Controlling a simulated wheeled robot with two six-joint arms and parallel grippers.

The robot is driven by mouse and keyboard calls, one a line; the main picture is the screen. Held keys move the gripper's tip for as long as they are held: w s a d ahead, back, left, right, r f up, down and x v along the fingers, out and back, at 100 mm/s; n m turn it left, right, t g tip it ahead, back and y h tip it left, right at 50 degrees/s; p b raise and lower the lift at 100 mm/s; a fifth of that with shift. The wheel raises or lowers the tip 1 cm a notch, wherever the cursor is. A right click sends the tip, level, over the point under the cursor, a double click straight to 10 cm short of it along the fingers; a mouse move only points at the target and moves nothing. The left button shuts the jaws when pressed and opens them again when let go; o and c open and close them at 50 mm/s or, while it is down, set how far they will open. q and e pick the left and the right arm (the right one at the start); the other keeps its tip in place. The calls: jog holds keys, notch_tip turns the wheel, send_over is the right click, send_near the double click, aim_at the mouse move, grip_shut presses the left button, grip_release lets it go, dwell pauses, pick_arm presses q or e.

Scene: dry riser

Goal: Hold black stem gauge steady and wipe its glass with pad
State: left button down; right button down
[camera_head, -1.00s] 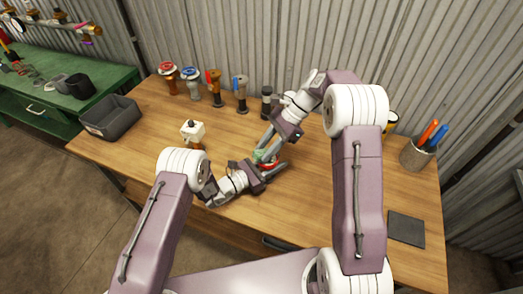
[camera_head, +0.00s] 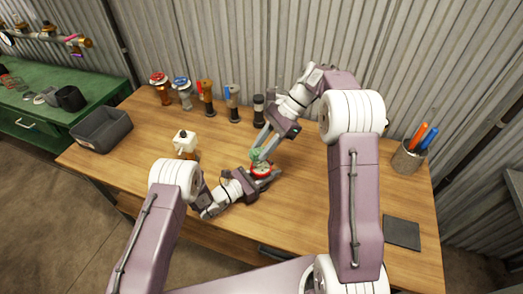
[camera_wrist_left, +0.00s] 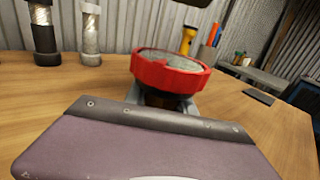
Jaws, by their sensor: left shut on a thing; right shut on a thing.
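The gauge, with a red rim and a pale round face, is in my left gripper (camera_head: 264,176). The gauge (camera_head: 261,171) shows in the head view at the middle of the table, and large in the left wrist view (camera_wrist_left: 168,72), with a short dark stem under the rim. My left gripper is shut on that stem. My right gripper (camera_head: 259,149) comes down from the upper right, shut on a green pad (camera_head: 256,156). The pad appears just above the gauge's face, seemingly apart from it.
Several valves and fittings stand along the back, including a red-topped one (camera_head: 160,88) and a dark one (camera_head: 259,108). A grey bin (camera_head: 101,131), a pen cup (camera_head: 408,157) and a dark flat square (camera_head: 402,233) lie toward the edges.

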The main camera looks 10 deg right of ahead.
jog(key=d, duration=0.7)
jog(key=shift+d, duration=0.4)
pick_arm(q)
jog(key=c, duration=1)
grip_release()
jog(key=shift+o, duration=0.2)
jog(key=shift+a, duration=0.1)
jog(key=v, duration=1.2)
